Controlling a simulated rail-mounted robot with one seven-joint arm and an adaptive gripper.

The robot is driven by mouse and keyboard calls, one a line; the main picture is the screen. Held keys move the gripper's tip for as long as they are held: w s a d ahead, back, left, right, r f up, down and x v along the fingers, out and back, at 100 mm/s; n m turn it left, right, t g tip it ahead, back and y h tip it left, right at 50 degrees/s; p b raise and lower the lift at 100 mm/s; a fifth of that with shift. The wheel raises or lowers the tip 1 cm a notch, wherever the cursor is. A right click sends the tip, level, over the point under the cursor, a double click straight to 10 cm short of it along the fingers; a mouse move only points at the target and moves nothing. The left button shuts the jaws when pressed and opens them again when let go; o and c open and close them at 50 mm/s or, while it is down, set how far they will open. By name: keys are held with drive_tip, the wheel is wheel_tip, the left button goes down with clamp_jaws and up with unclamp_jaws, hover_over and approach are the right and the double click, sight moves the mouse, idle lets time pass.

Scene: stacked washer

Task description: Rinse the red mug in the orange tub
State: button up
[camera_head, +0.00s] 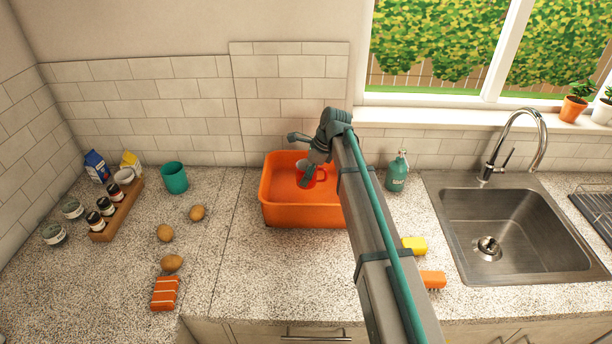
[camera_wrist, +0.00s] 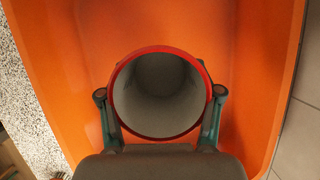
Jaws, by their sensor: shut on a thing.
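The red mug (camera_head: 319,175) is in my gripper (camera_head: 309,176), within the outline of the orange tub (camera_head: 305,217) on the counter. In the wrist view the mug's red rim (camera_wrist: 205,75) and pale, empty-looking inside face the camera. The fingers of my gripper (camera_wrist: 160,103) are on both sides of the mug and shut on it. The orange tub (camera_wrist: 75,60) surrounds the mug in that view. I cannot tell whether the mug touches the tub's floor. No water can be made out in the tub. My arm hides the tub's right side in the head view.
A green soap bottle (camera_head: 397,172) stands right of the tub, before the steel sink (camera_head: 500,225). A yellow sponge (camera_head: 415,245) and an orange block (camera_head: 433,280) lie beside my arm. A teal cup (camera_head: 174,178), several potatoes and a wooden rack (camera_head: 117,210) of jars stand left.

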wheel_tip(320, 180, up, 9)
drive_tip(key=p, duration=0.4)
drive_tip(key=shift+f, duration=0.15)
idle(0.5)
idle(1.9)
wheel_tip(320, 180, up, 4)
idle(0.5)
drive_tip(key=shift+f, duration=0.15)
